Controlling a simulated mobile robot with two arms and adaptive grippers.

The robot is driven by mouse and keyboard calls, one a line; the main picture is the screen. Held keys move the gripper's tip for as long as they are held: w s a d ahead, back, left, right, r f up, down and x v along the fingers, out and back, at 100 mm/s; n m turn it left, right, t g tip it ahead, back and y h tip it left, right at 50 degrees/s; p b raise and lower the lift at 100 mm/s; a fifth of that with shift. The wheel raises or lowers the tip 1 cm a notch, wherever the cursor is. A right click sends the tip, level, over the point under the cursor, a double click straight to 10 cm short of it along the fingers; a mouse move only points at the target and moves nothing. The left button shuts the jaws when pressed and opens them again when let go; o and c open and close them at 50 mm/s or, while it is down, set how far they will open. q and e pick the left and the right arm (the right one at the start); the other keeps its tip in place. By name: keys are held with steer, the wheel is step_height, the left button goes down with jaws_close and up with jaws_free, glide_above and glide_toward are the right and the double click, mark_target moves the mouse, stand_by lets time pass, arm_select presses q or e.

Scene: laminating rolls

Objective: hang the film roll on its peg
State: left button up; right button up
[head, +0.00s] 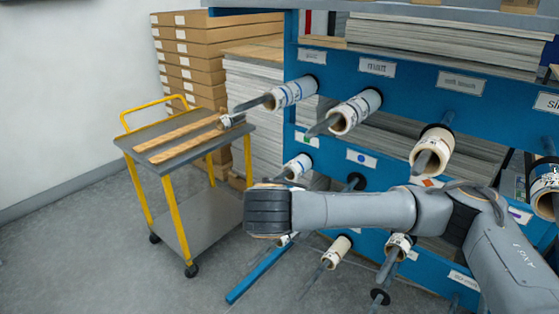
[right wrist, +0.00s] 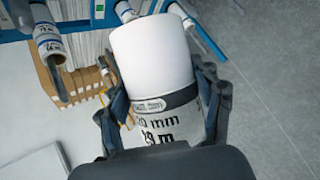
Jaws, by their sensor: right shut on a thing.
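My right gripper (right wrist: 162,98) is shut on a white film roll (right wrist: 152,55) with black print and a dark band, its two fingers on opposite sides. The roll is clear of the pegs in the right wrist view. In the head view my right arm's dark wrist end is in front of the rack, and the gripper and held roll cannot be made out. A blue rack (head: 437,80) carries grey pegs, most with rolls. An empty-looking peg with a black disc (head: 355,181) shows just above my forearm; another black disc (head: 380,297) is low down.
Hung rolls stick out at the upper row (head: 292,91), the middle (head: 433,150) and the lower row (head: 337,252). A yellow-framed cart (head: 213,198) with wooden strips stands left of the rack. Cardboard boxes (head: 190,50) are stacked behind it. The floor at lower left is clear.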

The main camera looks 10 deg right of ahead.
mark_target(328, 125)
steer(key=w+r+n+t+y+b, duration=0.2)
steer(key=w+r+n+t+y, duration=0.25)
steer(key=w+r+y, duration=0.35)
steer(key=shift+h, duration=0.5)
steer(key=w+d+p, duration=0.2)
steer(key=w+d, duration=0.1)
steer(key=d, duration=0.2)
steer(key=w+d+r+p, duration=0.1)
steer(key=w+d+p, duration=0.1)
steer(key=d, duration=0.3)
steer(key=w+d+r+p, duration=0.1)
steer(key=w+d+p, duration=0.1)
steer(key=w+d, duration=0.2)
steer(key=shift+d, duration=0.45)
steer(key=shift+w+d+f+p, duration=0.1)
steer(key=shift+w+d+p, duration=0.45)
steer(key=shift+p, duration=0.3)
steer(key=shift+w+d+f+p, duration=0.2)
steer(key=shift+w+d+p, duration=0.2)
steer(key=shift+d, duration=0.1)
steer(key=o, duration=1.3)
steer(key=shift+s, duration=0.1)
